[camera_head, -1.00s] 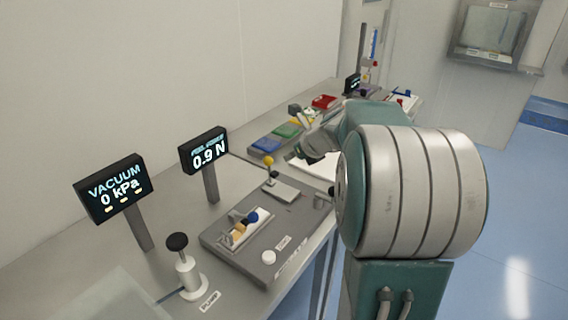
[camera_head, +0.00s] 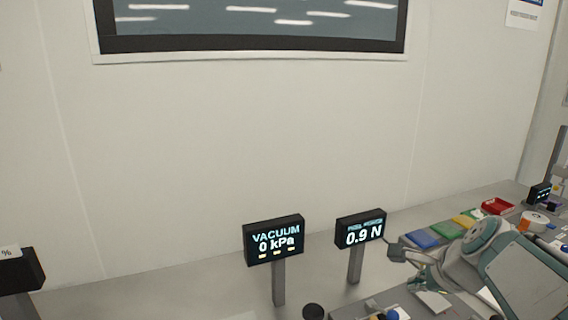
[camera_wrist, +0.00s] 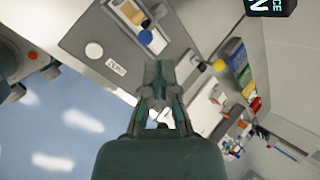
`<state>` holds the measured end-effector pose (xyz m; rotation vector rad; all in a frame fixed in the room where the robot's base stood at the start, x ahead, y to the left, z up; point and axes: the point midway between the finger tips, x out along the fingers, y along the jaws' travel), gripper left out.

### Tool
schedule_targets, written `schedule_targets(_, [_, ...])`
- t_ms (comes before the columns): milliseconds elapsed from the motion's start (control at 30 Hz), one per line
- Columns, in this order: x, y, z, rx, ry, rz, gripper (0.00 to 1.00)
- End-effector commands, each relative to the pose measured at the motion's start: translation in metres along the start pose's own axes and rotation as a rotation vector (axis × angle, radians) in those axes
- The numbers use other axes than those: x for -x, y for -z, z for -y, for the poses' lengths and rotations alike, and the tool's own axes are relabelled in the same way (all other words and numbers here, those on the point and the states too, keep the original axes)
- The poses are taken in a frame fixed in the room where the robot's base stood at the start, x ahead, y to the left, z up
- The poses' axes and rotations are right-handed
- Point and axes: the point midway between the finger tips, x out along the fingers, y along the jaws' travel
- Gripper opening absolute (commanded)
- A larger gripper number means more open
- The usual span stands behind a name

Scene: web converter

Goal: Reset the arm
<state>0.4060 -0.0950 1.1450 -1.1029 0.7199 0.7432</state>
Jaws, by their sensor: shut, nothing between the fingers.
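My arm shows at the lower right of the head view, reaching left over the bench (camera_head: 210,290). My gripper (camera_head: 393,250) is at its end, near the force readout (camera_head: 360,233), which reads 0.9 N. In the wrist view, my gripper (camera_wrist: 164,68) is seen from behind with its fingers together and nothing between them. Beyond it are the grey plate (camera_wrist: 85,25) with a white round button (camera_wrist: 94,50), a blue ball (camera_wrist: 145,37) and a yellow ball (camera_wrist: 219,65).
A vacuum readout (camera_head: 274,240) shows 0 kPa on a post. Blue (camera_head: 421,238), green (camera_head: 446,229) and red (camera_head: 497,206) trays lie along the wall at the right. A dark-framed window (camera_head: 250,25) is above. Blue floor (camera_wrist: 50,130) shows in the wrist view.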

Motion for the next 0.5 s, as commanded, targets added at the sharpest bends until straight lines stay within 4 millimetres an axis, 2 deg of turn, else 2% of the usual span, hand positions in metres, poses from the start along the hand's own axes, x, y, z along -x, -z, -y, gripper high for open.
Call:
schedule_targets(33, [0.005,-0.017,-0.018,0.168,-0.019,-0.007,0.00])
schedule_targets(200, [0.020,-0.048,-0.077,0.761,-0.089,-0.035,0.00])
schedule_targets(400, [0.034,-0.060,-0.140,1.424,-0.164,-0.058,0.00])
schedule_targets(500, [0.037,-0.060,-0.160,1.662,-0.193,-0.068,0.00])
